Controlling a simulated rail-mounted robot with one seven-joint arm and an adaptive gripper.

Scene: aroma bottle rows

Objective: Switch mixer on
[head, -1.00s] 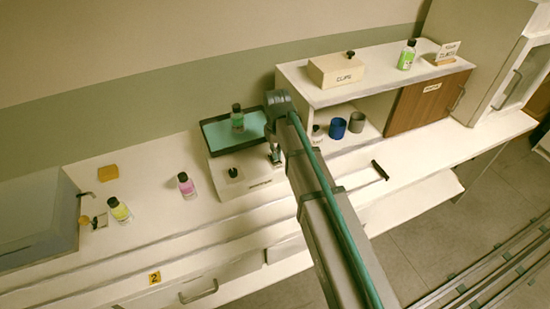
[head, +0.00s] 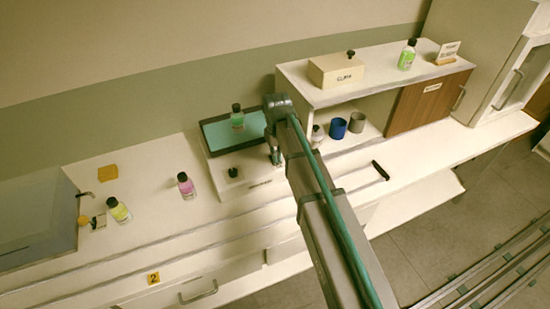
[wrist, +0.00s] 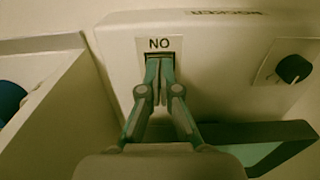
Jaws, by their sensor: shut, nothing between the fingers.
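The mixer is a white box (head: 247,172) on the bench with a teal plate (head: 215,133) in a dark frame and a black knob (head: 232,172). A bottle with a green label (head: 237,120) stands on the plate. In the wrist view the mixer's face (wrist: 225,70) is upside down, with the knob (wrist: 293,69) at right. A label reading "NO", which is "ON" inverted, sits beside a dark switch recess (wrist: 172,56). My gripper (wrist: 160,62) is shut and empty, its tips at the recess and hiding most of it. Contact is unclear. My gripper (head: 277,160) is partly hidden in the head view.
A shelf unit (head: 300,90) stands right of the mixer, with blue and grey cups (head: 338,128) inside. A pink bottle (head: 186,185) and a yellow-green bottle (head: 118,210) stand at left. Bench between them is clear.

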